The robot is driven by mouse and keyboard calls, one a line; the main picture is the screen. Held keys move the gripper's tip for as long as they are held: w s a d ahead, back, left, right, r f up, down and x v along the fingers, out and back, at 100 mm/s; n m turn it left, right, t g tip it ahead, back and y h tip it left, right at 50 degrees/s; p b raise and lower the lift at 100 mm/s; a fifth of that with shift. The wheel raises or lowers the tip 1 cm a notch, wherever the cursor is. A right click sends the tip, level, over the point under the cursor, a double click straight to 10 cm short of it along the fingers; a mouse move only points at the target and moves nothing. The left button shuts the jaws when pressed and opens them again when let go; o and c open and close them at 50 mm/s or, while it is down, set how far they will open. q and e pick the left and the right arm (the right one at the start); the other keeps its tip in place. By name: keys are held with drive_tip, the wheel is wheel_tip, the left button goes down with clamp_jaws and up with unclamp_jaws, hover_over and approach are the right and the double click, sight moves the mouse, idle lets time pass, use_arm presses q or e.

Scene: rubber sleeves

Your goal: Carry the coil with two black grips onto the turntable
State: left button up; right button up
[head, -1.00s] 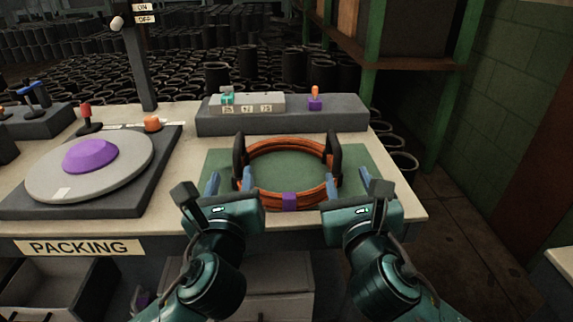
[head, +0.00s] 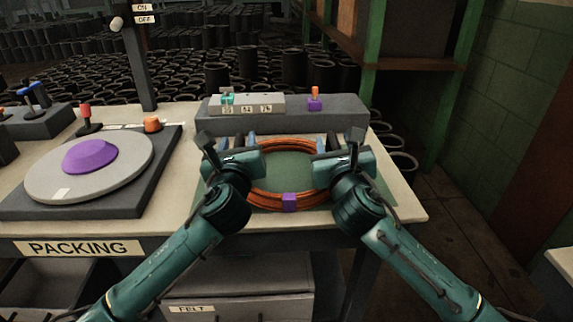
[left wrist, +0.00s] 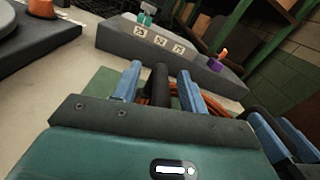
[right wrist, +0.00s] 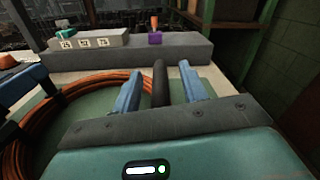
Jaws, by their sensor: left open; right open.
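The orange coil (head: 264,203) lies on a green mat (head: 380,192) on the bench, with a purple tag (head: 289,203) at its front. My left gripper (head: 238,143) is open at the coil's left side; in the left wrist view one black grip (left wrist: 158,86) stands between its blue fingers. My right gripper (head: 334,143) is open at the right side; in the right wrist view the other black grip (right wrist: 159,84) stands between its fingers. The grips are mostly hidden in the head view. The turntable (head: 52,184), a pale grey disc with a purple dome, is at the left.
A grey block (head: 345,112) with number labels and small coloured parts stands behind the coil. Bare bench lies between turntable and mat. Green shelving (head: 372,50) rises at the back right.

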use_arm(q)
clamp_jaws()
use_arm(e)
clamp_jaws()
idle(1.1)
